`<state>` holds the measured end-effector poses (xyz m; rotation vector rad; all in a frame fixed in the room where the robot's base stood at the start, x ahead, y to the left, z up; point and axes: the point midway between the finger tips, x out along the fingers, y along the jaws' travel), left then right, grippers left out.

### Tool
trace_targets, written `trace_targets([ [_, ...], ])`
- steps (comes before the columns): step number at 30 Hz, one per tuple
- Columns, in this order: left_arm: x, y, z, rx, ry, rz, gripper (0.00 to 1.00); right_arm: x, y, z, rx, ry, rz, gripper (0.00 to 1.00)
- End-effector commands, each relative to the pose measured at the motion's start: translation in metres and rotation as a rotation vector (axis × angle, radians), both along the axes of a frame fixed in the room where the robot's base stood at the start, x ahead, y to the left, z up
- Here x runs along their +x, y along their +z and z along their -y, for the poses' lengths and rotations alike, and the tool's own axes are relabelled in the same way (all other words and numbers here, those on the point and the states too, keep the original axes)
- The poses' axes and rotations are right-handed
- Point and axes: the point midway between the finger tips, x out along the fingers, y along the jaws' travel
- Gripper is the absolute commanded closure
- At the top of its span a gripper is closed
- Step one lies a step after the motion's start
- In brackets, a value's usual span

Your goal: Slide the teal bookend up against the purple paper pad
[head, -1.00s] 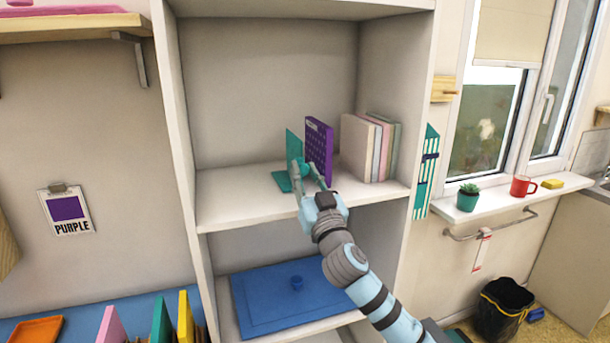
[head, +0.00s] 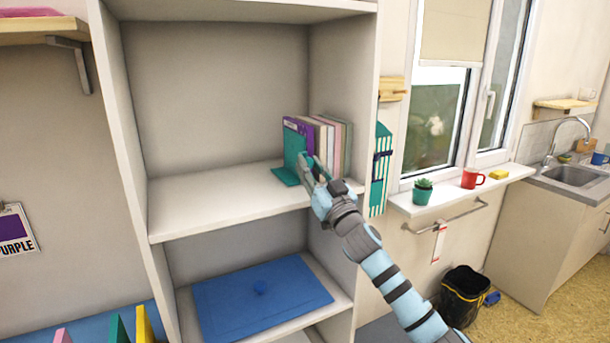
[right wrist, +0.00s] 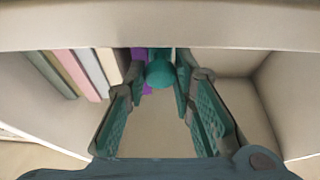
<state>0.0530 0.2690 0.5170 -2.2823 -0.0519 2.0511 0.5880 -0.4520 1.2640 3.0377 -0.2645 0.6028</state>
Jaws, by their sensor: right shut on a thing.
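The teal bookend (head: 292,150) stands upright on the middle shelf, its foot flat on the board to the left. The purple paper pad (head: 300,125) stands just right of it, partly hidden; any gap between them is too small to make out. My right gripper (head: 307,166) is shut on the bookend's round knob. In the right wrist view, the right gripper (right wrist: 163,82) has a finger on each side of the teal knob (right wrist: 160,73), with the purple pad (right wrist: 140,60) beside it. My left gripper is not in view.
Cream, pink and green pads (head: 335,137) stand right of the purple pad, by the shelf unit's right wall. The shelf board (head: 215,194) left of the bookend is clear. A blue panel (head: 225,315) lies on the shelf below.

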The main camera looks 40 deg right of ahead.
Motion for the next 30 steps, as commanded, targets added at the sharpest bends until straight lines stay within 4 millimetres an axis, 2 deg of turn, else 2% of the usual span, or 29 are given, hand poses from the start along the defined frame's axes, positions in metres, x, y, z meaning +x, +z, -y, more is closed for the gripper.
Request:
trace_targets([
  [4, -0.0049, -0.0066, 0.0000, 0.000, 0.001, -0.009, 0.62, -0.0022, 0.0003, 0.0144, -0.002, -0.004, 0.004, 1.00],
  [12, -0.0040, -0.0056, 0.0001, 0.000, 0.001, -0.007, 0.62, -0.0013, 0.0011, 0.0143, -0.001, -0.002, 0.003, 1.00],
  [13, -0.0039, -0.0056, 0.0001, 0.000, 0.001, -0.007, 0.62, -0.0012, 0.0012, 0.0141, -0.001, -0.002, 0.003, 0.75],
  [17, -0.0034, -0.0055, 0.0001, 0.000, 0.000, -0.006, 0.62, -0.0010, 0.0011, 0.0136, 0.000, -0.001, 0.003, 0.56],
  [26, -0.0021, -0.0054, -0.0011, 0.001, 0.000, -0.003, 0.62, -0.0016, 0.0007, 0.0138, -0.001, -0.001, 0.002, 0.56],
  [30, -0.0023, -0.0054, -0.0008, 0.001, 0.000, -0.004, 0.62, -0.0097, -0.0045, 0.0134, -0.004, -0.004, -0.005, 0.56],
])
